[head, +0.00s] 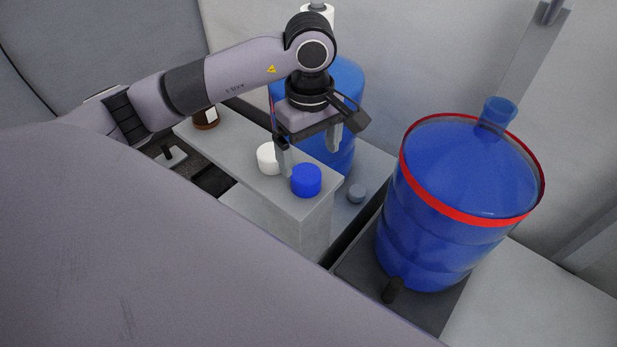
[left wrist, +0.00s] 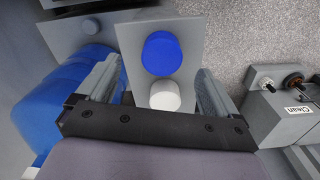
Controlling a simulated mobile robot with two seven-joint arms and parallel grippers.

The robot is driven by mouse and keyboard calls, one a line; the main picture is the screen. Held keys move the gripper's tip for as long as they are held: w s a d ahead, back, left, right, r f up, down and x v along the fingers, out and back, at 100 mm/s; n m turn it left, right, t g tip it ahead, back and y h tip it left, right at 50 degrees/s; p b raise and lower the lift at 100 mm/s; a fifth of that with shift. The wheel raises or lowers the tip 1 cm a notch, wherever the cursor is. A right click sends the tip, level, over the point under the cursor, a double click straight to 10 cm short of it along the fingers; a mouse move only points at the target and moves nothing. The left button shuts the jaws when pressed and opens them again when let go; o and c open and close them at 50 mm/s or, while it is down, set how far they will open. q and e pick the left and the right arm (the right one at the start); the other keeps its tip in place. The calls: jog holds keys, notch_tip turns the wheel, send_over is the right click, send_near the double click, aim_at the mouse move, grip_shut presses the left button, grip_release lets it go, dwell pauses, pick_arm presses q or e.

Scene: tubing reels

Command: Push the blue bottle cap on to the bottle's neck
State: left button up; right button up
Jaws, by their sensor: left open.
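The blue bottle cap (head: 306,180) stands on the front end of a grey ledge. It also shows in the left wrist view (left wrist: 162,54), ahead of the fingers and between their lines. My left gripper (head: 310,160) is open and empty above the ledge, close to the blue cap; its fingers also show in the left wrist view (left wrist: 155,85). The large blue bottle (head: 455,205) stands upright at the right, with a red band around its top and an uncapped-looking neck (head: 498,115). My right gripper is not in view.
A white cap (head: 268,158) stands beside the blue cap on the grey ledge (head: 310,220). A second blue bottle (head: 345,90) stands behind my left gripper. A small grey-blue knob (head: 356,193) and a brown jar (head: 205,118) are nearby. A wall closes the back.

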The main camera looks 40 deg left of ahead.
aim_at(308, 175)
pick_arm(q)
jog(key=f, duration=0.3)
jog(key=f+b, duration=0.1)
jog(key=f, duration=0.2)
jog(key=shift+s+f, duration=0.2)
jog(key=shift+f, duration=0.2)
jog(key=c, duration=1.1)
